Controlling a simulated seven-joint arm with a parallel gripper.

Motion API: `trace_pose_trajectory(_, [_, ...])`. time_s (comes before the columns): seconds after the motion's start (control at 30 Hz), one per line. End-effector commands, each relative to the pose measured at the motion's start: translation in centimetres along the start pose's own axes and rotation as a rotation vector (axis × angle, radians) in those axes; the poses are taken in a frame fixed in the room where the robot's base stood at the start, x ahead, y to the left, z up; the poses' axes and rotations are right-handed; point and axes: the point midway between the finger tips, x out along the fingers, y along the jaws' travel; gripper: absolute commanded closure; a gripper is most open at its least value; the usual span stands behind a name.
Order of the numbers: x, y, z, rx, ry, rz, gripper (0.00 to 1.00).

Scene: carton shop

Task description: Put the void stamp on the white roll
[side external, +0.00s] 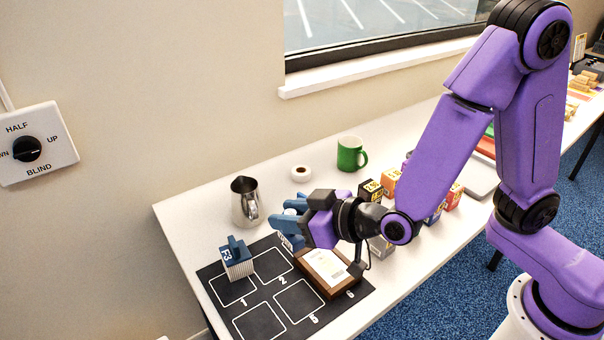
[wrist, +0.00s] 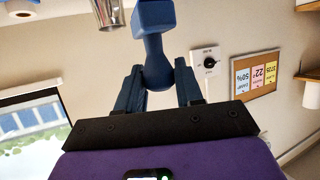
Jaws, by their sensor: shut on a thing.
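My gripper (wrist: 158,95) is shut on a blue stamp (wrist: 153,18), with a narrow neck and a blocky end, that stands out past the fingers. I cannot read any marking on it. In the side view my gripper (side external: 290,226) is turned sideways above the back right of the black mat, and hides most of the stamp. The white roll (side external: 300,173), a short white ring with a brown middle, lies on the table behind my gripper, apart from it. A white round thing at the top left of the wrist view (wrist: 21,14) may be the same roll.
A metal pitcher (side external: 245,203) stands left of the roll and a green mugs (side external: 350,154) right of it. A blue-handled block marked F3 (side external: 237,262) and a wooden-framed white panel (side external: 326,266) are on the black mat (side external: 258,322). Small boxes (side external: 390,180) crowd beside my arm.

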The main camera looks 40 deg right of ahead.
Motion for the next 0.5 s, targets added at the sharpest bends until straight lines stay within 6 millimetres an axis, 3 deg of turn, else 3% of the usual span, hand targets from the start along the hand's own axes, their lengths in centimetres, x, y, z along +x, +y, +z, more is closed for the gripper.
trace_pose_trajectory(0.2, [3.8,5.3,-2.6,-0.002,0.002,-0.004,0.94])
trace_pose_trajectory(0.5, [6.6,13.9,-4.5,-0.008,0.001,-0.015,0.94])
